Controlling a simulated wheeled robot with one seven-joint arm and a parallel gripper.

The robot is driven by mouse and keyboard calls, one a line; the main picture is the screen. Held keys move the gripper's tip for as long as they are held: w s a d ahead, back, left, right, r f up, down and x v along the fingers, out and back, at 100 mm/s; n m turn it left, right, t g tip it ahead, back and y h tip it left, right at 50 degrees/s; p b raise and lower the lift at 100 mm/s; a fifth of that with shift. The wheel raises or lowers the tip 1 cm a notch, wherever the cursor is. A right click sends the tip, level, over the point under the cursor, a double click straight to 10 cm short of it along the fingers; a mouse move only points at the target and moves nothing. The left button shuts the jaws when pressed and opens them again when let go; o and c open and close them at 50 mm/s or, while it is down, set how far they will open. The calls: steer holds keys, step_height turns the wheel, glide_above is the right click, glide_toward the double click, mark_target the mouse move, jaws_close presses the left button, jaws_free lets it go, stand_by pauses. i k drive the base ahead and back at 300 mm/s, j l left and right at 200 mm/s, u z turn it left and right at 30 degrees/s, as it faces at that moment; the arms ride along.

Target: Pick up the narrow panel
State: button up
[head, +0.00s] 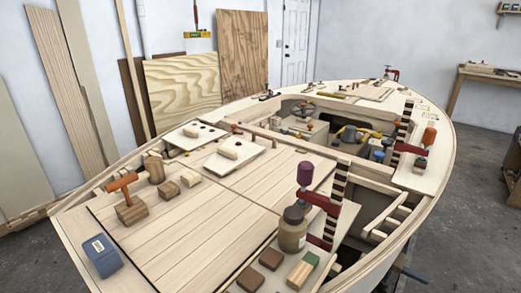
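Two small pale panels lie on the deck left of the cockpit opening. One panel (185,142) has dark round holes. The other panel (222,168) bears a wooden block like a handle and lies nearer and to the right. I cannot tell for sure which one is the narrow panel.
A jar (293,230) and a red clamp (328,217) stand near right. Tall boards (182,84) lean on the wall. Grey floor (470,230) is clear at right.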

mark_target(230, 156)
steer(key=i+j+z, duration=0.1)
steer(key=j+z, duration=0.25)
steer(key=j, duration=0.45)
steer(key=j+z, duration=0.35)
steer(key=j, duration=0.45)
steer(key=k+j+z, duration=0.1)
steer(key=j+z, duration=0.25)
steer(key=j, duration=0.5)
steer(key=j+z, duration=0.1)
steer(key=j, duration=0.9)
steer(key=u, duration=0.45)
steer(key=i+j, duration=0.2)
steer(key=j, duration=0.25)
steer(key=u, duration=0.05)
